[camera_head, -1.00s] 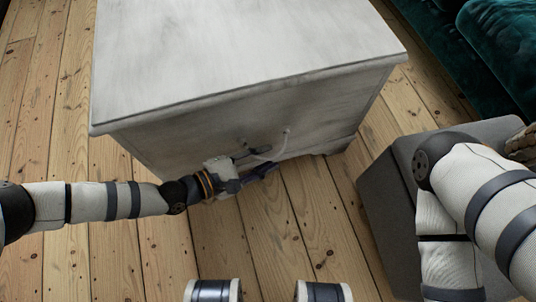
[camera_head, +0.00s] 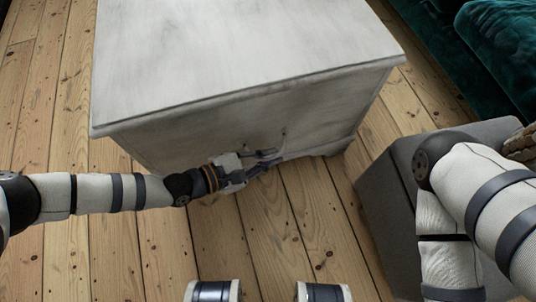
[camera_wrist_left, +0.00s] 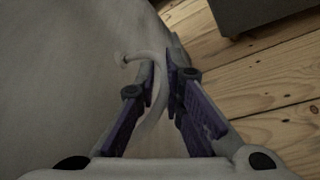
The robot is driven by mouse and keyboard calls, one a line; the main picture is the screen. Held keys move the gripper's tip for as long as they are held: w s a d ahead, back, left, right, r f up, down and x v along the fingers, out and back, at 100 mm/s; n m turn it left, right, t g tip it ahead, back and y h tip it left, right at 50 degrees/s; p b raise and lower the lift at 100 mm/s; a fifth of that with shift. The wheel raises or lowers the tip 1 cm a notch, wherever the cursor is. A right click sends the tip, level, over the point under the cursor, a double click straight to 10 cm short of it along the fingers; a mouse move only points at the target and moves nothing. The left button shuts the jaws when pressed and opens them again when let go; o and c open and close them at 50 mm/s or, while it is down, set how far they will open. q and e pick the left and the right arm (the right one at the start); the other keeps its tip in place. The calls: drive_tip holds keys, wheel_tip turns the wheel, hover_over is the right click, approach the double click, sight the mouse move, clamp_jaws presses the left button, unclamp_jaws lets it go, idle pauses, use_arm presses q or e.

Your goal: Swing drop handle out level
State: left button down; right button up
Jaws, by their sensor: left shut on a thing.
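A pale drop handle (camera_wrist_left: 157,62) hangs on the front of a whitewashed wooden chest (camera_head: 240,55). In the left wrist view it curves out from its mount on the chest front and passes between the finger pads. My left gripper (camera_head: 271,158) is at the chest front in the head view; in the left wrist view its dark fingers (camera_wrist_left: 160,78) are shut on the handle. Part of the handle is hidden by the fingers. My right arm shows at the right of the head view, but its gripper is out of view.
A grey box-like block (camera_head: 385,210) stands right of the chest, below my right arm. A dark green sofa (camera_head: 500,50) is at the upper right. Bare floorboards (camera_head: 290,230) lie clear in front of the chest.

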use_arm(q)
drive_tip(key=c, duration=1.7)
unclamp_jaws()
drive_tip(key=shift+a, duration=0.1)
drive_tip(key=v, duration=1.2)
